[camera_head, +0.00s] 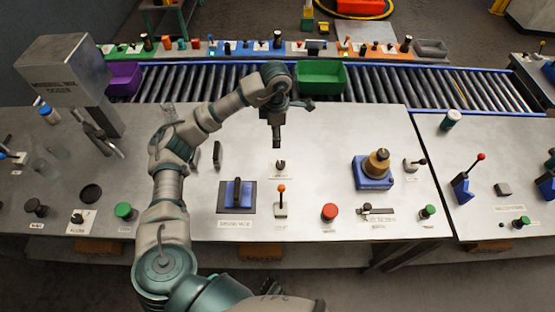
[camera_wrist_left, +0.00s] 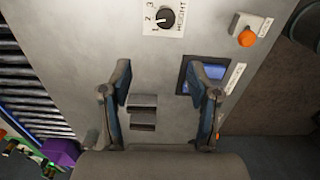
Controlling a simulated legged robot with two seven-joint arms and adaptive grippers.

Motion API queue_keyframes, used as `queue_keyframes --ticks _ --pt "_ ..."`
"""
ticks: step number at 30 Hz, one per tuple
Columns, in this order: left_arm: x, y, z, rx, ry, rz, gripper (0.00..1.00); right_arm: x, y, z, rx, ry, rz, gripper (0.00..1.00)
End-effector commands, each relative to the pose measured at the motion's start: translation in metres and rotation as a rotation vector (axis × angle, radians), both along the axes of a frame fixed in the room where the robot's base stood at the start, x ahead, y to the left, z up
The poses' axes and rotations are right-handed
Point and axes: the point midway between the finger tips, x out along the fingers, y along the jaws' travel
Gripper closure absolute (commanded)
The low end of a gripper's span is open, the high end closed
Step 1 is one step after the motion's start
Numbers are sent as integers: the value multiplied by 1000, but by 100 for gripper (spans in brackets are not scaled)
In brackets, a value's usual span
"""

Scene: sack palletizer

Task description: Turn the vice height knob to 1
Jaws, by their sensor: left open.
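The height knob (camera_head: 280,165) is a small dark knob on a white label on the grey table. In the left wrist view the knob (camera_wrist_left: 167,17) is near the top edge, with 1, 2, 3 and HEIGHT printed around it. I cannot tell surely which number its pointer faces. My left gripper (camera_head: 277,143) points down above and just behind the knob in the head view, apart from it. In the left wrist view its two fingers (camera_wrist_left: 162,80) are spread and empty. Two grey vice jaws (camera_wrist_left: 143,112) show between and below the fingers. My right gripper is not in view.
A blue device with a brass top (camera_head: 377,164) stands right. A roller conveyor (camera_head: 400,83) carrying a green bin (camera_head: 320,77) runs behind.

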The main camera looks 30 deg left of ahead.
Motion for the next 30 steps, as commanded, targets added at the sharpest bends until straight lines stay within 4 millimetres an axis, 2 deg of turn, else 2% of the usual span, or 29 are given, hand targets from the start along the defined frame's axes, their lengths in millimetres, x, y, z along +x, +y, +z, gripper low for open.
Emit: queue_keyframes --ticks 1,5,12,15,21,30 --pt "0 -4 -14 0 6 -4 39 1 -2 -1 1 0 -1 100" --pt "0 -7 -44 3 4 -3 39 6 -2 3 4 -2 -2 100" --pt "-1 -1 -102 -5 4 -3 39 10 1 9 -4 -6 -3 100" --pt "-1 2 -120 -8 3 -4 39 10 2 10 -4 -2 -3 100" --pt "0 0 -140 -8 2 -3 39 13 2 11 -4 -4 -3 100" --pt "0 -7 -141 0 -1 -5 39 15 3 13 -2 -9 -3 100"
